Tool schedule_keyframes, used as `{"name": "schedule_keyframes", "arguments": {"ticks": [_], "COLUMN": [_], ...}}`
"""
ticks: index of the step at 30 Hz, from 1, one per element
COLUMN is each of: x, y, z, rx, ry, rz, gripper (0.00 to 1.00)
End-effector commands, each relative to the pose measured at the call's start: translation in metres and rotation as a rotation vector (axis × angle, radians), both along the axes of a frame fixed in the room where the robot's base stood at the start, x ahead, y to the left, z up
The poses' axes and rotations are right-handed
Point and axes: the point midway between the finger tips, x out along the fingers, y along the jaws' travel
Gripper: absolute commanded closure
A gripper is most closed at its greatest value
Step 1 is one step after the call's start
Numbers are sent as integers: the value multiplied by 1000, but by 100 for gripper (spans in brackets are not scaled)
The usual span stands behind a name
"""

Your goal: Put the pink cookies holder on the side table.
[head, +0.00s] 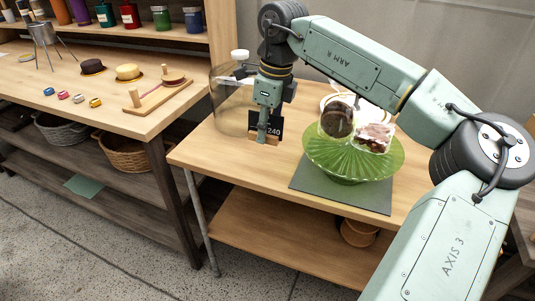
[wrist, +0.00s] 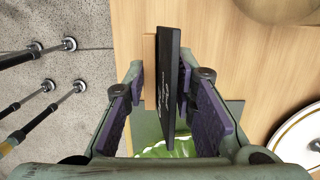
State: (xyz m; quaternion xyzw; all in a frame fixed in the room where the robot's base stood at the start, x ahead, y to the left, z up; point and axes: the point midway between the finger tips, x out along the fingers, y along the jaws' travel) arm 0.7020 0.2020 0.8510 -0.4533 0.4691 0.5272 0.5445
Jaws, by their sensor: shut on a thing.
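My gripper (head: 266,112) points down over the front left part of a light wooden table (head: 215,150). It is shut on a small black card holder (head: 277,127) with a wooden base and the number 240 partly showing. In the wrist view the black card (wrist: 170,75) stands on edge between the purple finger pads, beside its wooden strip (wrist: 150,70). I cannot read its small writing, nor tell whether the base touches the table. Right of it, a green glass stand (head: 350,165) holds a dark brown item and pinkish-white pieces.
The stand rests on a dark grey mat (head: 320,192). A clear glass jar (head: 228,105) stands behind my gripper. At left, another wooden table (head: 120,115) holds hat-shaped items and small coloured pieces; baskets (head: 122,152) sit below. The front left tabletop is clear.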

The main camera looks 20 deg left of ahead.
Motion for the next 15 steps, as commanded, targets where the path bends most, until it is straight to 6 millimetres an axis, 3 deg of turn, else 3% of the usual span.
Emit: {"name": "schedule_keyframes", "arguments": {"ticks": [3,15], "x": [0,0], "y": [-1,0], "z": [-23,-66], "rx": [0,1], "ry": [2,2], "rz": [-1,0], "gripper": [100,100]}}
